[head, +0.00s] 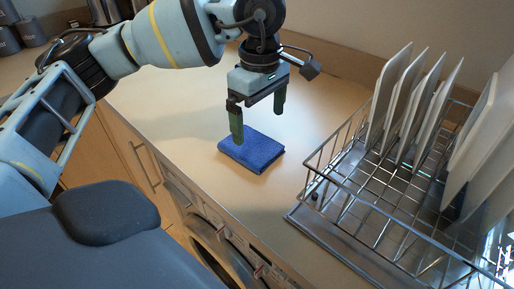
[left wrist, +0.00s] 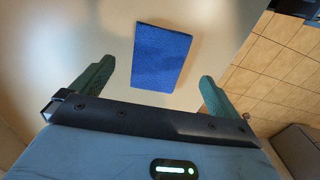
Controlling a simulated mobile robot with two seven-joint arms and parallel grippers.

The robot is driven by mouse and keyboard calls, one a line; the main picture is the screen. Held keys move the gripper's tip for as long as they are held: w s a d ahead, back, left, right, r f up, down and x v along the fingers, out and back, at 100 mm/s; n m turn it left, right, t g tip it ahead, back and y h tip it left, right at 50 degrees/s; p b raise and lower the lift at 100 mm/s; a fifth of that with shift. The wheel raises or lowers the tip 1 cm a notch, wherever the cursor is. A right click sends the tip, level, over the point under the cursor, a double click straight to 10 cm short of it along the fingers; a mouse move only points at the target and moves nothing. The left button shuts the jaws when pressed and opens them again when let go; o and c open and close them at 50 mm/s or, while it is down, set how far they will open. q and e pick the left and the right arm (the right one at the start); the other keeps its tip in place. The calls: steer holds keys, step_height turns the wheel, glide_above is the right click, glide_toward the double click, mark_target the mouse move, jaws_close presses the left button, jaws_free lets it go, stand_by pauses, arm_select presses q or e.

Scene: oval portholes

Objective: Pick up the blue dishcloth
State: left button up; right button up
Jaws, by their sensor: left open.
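The blue dishcloth (head: 254,151) lies folded into a flat rectangle on the counter in the head view. It also shows in the left wrist view (left wrist: 160,58), beyond and between the two fingertips. My left gripper (head: 258,122) is open and points down, above the dishcloth, with one green finger overlapping the cloth's far-left part in the picture. In the left wrist view the gripper's fingers (left wrist: 158,80) are spread wider than the cloth, and nothing is between them. My right gripper is not in view.
A wire dish rack (head: 345,185) with several upright white plates (head: 405,95) stands on the counter to the right of the cloth. The counter (head: 165,100) is clear around the cloth. Its front edge runs close by, above a washing machine (head: 215,245). Grey canisters (head: 30,32) stand at the far left.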

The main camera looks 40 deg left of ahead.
mark_target(257, 148)
arm_select(q)
steer(key=shift+s+f, duration=0.2)
steer(key=shift+f, duration=0.25)
steer(key=shift+w+f, duration=0.15)
steer(key=shift+f, duration=0.65)
steer(key=shift+a+f, duration=0.15)
steer(key=shift+f, duration=1.15)
steer(key=shift+a+f, duration=0.15)
steer(key=shift+f, duration=1.1)
steer(key=c, duration=0.8)
step_height(257, 148, up, 10)
